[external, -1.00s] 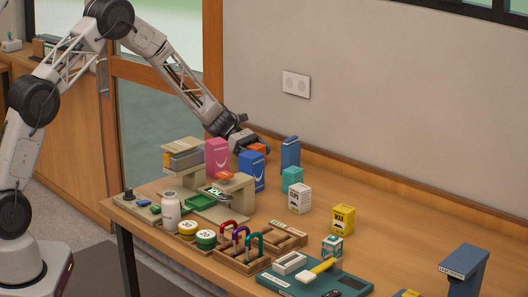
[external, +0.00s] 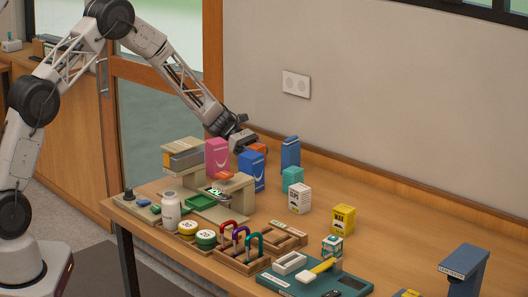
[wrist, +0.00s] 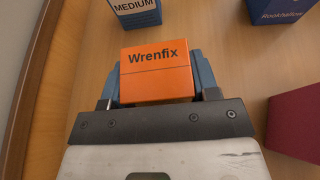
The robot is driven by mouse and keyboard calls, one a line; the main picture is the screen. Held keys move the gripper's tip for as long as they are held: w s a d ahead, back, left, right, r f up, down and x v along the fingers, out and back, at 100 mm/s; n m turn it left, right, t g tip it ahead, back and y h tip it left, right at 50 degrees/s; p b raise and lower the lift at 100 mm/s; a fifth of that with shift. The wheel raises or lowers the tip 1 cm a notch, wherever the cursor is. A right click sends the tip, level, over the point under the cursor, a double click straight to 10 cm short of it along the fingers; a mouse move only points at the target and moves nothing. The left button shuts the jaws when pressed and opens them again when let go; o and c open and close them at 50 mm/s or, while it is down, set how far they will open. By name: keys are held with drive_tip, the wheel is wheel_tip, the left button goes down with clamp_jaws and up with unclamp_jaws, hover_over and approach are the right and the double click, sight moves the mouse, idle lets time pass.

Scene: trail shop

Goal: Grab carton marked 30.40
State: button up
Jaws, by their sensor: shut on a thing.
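My gripper (wrist: 160,85) is shut on an orange carton (wrist: 157,74) with "Wrenfix" on the face towards the wrist camera. Its blue fingers press on the left and right sides of the carton. In the external view, my gripper (external: 256,146) is at the far side of the table, behind the pink and blue cartons. A little of the orange carton (external: 257,148) shows there. I cannot read the mark 30.40 on any carton.
Close by stand a pink carton (external: 218,157), a blue carton (external: 251,172), a tall blue carton (external: 291,152) and a teal box (external: 292,180). A white carton (external: 300,199) and a yellow carton (external: 343,219) stand further right. The table's back right is clear.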

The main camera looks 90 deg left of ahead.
sight(257, 146)
drive_tip(key=shift+r, duration=0.1)
drive_tip(key=shift+r, duration=4.9)
